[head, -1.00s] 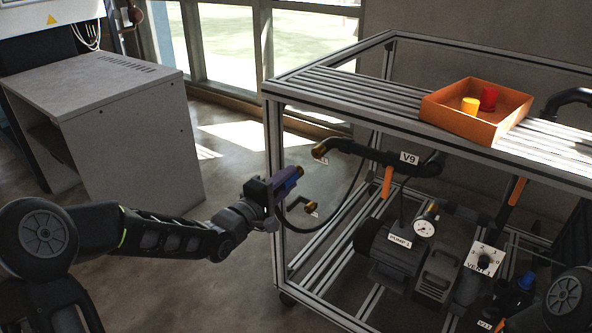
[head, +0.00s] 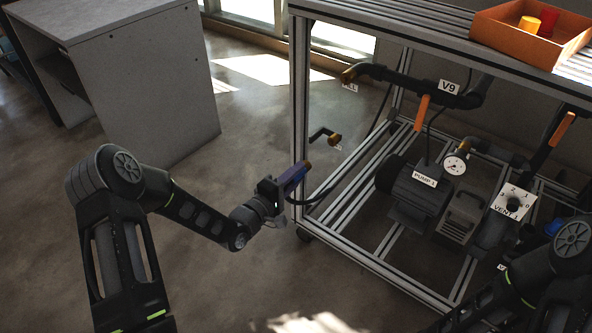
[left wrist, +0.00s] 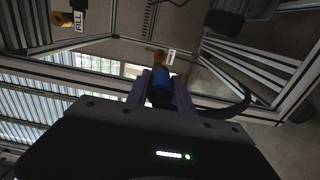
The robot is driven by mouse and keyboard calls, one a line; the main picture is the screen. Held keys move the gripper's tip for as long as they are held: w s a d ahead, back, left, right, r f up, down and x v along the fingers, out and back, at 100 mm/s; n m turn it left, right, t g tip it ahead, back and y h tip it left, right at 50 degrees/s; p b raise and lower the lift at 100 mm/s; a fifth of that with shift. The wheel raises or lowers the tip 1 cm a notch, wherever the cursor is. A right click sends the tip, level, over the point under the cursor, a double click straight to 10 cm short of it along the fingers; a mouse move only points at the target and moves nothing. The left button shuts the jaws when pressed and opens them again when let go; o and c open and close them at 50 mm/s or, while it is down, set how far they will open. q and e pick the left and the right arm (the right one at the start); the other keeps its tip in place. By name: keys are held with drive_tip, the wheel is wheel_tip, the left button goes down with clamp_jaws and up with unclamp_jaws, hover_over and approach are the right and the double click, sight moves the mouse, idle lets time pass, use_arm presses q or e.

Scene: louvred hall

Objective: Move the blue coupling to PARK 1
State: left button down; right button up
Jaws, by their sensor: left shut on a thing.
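My left gripper (head: 296,176) is shut on the blue coupling (left wrist: 160,88), which sits between its purple fingers in the left wrist view. In the head view the coupling's brass-coloured tip points up and right, and a dark hose trails from it. A short black pipe with a brass end (head: 334,138) is on the rack, above and right of the coupling in the picture and apart from it. Its small label (head: 338,147) is not legible. In the left wrist view a brass piece (left wrist: 160,57) shows beyond the coupling beside a partly hidden label. My right gripper is not in view.
The rack's corner post (head: 299,120) stands right behind the gripper. The FILL port (head: 348,76) is higher up, near valve V9 (head: 448,88). PUMP 1 (head: 420,185) and a gauge (head: 455,164) are inside the rack. An orange tray (head: 500,40) is on top.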

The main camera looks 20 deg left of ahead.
use_arm(q)
drive_tip(key=shift+w, duration=0.1)
drive_tip(key=b+x, duration=0.2)
drive_tip(key=x, duration=0.6)
drive_tip(key=shift+b, duration=0.4)
drive_tip(key=shift+w+d+b, duration=0.1)
drive_tip(key=shift+w+b, duration=0.1)
drive_tip(key=shift+b, duration=0.25)
idle(0.4)
drive_tip(key=shift+w, duration=0.2)
idle(0.5)
drive_tip(key=shift+b+x, duration=0.95)
drive_tip(key=shift+x, duration=0.35)
drive_tip(key=shift+r, duration=0.1)
